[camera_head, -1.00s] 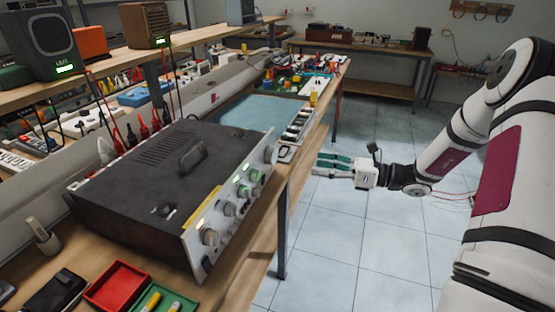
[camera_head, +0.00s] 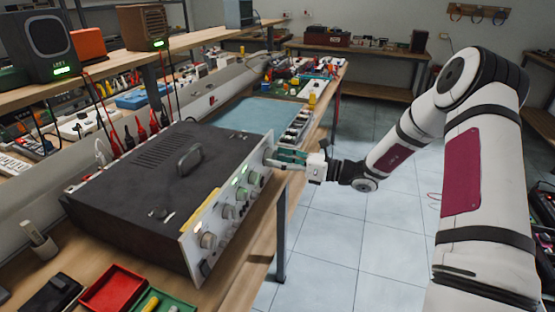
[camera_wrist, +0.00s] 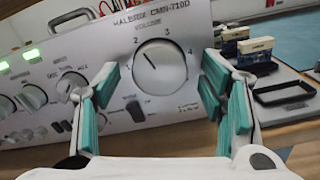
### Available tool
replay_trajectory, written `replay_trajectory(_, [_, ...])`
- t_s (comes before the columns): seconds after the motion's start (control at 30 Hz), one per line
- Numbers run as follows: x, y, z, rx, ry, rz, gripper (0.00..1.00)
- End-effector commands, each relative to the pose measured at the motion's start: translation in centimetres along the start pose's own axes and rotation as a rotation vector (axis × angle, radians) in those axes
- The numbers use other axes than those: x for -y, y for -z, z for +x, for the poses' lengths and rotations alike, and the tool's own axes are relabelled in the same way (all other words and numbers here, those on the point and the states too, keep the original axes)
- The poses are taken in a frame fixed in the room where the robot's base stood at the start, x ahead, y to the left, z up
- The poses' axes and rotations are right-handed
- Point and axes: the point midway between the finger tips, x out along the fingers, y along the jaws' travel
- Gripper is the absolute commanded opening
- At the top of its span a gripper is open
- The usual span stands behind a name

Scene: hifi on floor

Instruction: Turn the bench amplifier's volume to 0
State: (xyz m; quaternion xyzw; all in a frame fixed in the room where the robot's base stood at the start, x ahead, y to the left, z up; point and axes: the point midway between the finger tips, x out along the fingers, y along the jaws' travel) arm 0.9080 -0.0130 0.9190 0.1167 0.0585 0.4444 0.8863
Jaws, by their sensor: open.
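The bench amplifier (camera_head: 150,180) is a dark box with a silver front panel, standing on the workbench. Its large volume knob (camera_wrist: 161,66) shows in the wrist view under the printed word VOLUME, with numbers around it. The knob's dark pointer line is turned to the upper left; I cannot read the exact number. My gripper (camera_head: 280,159) is at the far end of the front panel. It is open, with teal-padded fingers to the left and right of the knob in the wrist view (camera_wrist: 160,88). Contact is not visible. In the head view, the fingers partly hide the knob.
Smaller knobs (camera_wrist: 73,86) and green lights line the panel left of the volume knob. A black tray (camera_wrist: 284,92) and small boxes lie to its right. A red tray (camera_head: 117,288) is on the near bench. Open tiled floor (camera_head: 330,235) lies right of the bench.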

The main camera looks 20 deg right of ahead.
Motion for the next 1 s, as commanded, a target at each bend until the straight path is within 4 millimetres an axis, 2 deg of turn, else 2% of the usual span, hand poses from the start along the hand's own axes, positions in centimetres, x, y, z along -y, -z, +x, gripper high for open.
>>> replay_trajectory(0.13, [-0.01,-0.01,0.78,0.001,0.0,0.001,0.64])
replay_trajectory(0.4, [-0.01,-0.02,0.88,0.0,0.0,0.0,0.64])
replay_trajectory(0.47, [-0.01,-0.02,0.88,0.0,0.0,0.0,0.53])
replay_trajectory(0.6, [0.0,-0.02,0.86,0.0,0.0,0.0,0.21])
replay_trajectory(0.63, [-0.01,-0.02,0.86,0.0,0.0,0.0,0.16])
replay_trajectory(1.0, [-0.01,-0.02,0.85,0.0,0.0,-0.042,0.16])
